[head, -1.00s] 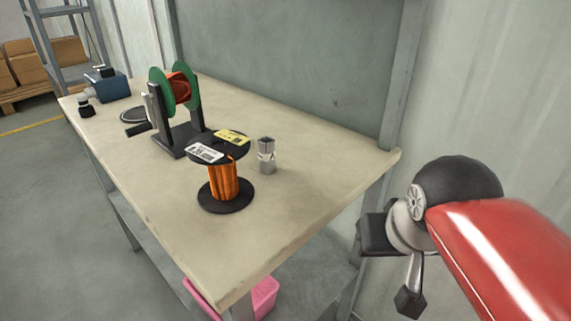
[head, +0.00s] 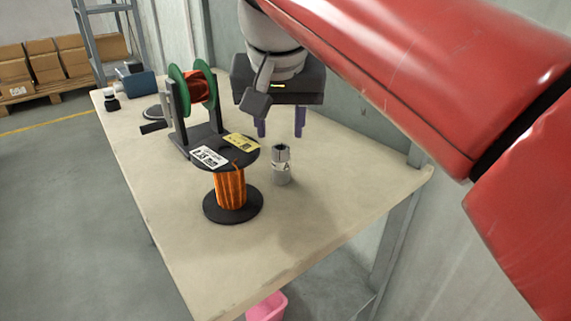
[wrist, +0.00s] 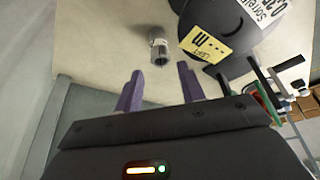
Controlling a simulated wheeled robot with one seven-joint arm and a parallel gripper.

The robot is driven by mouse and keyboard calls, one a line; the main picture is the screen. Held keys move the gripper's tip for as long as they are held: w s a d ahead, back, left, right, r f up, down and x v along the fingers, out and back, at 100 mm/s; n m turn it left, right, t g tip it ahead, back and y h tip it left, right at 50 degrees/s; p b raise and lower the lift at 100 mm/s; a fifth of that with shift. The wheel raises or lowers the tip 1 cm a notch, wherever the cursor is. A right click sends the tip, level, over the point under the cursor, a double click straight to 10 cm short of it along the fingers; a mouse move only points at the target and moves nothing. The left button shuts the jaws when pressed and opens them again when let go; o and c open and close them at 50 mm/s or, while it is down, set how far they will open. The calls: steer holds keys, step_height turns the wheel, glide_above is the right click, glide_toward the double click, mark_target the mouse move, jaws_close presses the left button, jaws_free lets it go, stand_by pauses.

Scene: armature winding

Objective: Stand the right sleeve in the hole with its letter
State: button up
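A small grey metal cylinder (head: 281,166) stands upright on the bench, just right of the spool of orange wire. Its top end shows an opening; I cannot tell if it is a sleeve, and I see no letter on it. It also shows in the wrist view (wrist: 159,50), beyond the fingertips. My gripper (head: 281,131) points down behind and above the cylinder, apart from it. Its two purple fingers are spread, with nothing between them in the wrist view (wrist: 160,74). No lettered hole can be made out.
The spool (head: 231,190) has a white and a yellow label (wrist: 207,37) on its top flange. Behind it stand a winding stand with a green-flanged reel (head: 178,95) and a blue box (head: 138,84). The bench's front right (head: 330,205) is clear. A wall rises behind.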

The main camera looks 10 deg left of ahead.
mark_target(280, 149)
steer(key=b+x, duration=0.1)
steer(key=x, duration=0.6)
steer(key=shift+w+f, duration=0.15)
steer(key=shift+f, duration=0.1)
steer(key=shift+c, duration=0.5)
steer(key=c, duration=0.7)
steer(key=shift+r, duration=0.1)
steer(key=shift+c, duration=0.2)
